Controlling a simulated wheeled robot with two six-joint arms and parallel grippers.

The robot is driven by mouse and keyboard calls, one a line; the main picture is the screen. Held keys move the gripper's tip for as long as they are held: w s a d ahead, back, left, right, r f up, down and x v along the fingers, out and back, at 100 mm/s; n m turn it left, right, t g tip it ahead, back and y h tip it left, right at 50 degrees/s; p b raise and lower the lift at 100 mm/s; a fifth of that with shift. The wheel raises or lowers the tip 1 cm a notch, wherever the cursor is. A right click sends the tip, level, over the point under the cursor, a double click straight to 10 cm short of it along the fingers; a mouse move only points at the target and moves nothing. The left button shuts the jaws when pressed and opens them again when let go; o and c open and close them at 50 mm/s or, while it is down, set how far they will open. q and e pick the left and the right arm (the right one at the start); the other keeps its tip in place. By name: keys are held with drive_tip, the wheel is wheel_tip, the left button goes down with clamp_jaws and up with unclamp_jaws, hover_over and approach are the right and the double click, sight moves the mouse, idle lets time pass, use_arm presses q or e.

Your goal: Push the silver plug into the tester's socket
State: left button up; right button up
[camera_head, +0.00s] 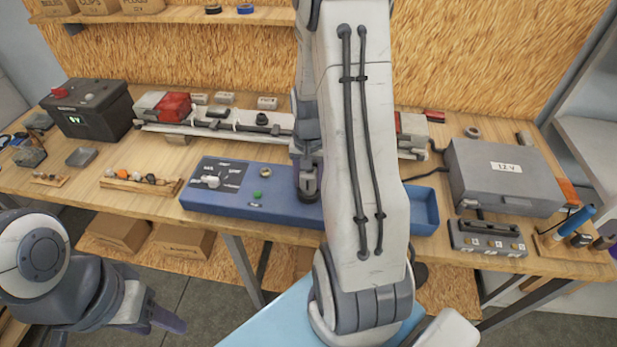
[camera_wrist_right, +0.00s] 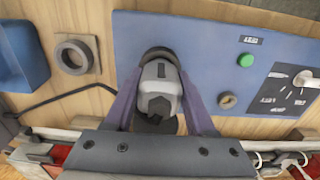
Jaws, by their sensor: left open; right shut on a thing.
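The tester is a blue box (camera_head: 225,195) on the bench with a dial and a green button; its blue face also shows in the right wrist view (camera_wrist_right: 205,45). My right gripper (camera_head: 308,190) is at the tester's right part, partly behind my own arm. In the right wrist view its fingers (camera_wrist_right: 158,100) are shut on the grey-silver plug (camera_wrist_right: 160,88). The plug's far end meets a dark round ring (camera_wrist_right: 157,54) at the tester's edge. I cannot tell whether it has entered the socket. My left gripper (camera_head: 160,318) is open and empty, low at the left, away from the bench.
A blue bin (camera_head: 425,208) stands right of the tester, with a grey 12 V box (camera_head: 505,178) beyond. A light bar with red lamps (camera_head: 172,107) lies behind. My right arm hides the bench's middle.

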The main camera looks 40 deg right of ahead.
drive_tip(key=shift+f+b, duration=0.45)
drive_tip(key=shift+f, duration=0.15)
idle(0.5)
drive_tip(key=o, duration=1.4)
drive_tip(key=shift+r, duration=0.15)
drive_tip(key=shift+r+p, duration=3.25)
drive_tip(key=shift+r, duration=0.2)
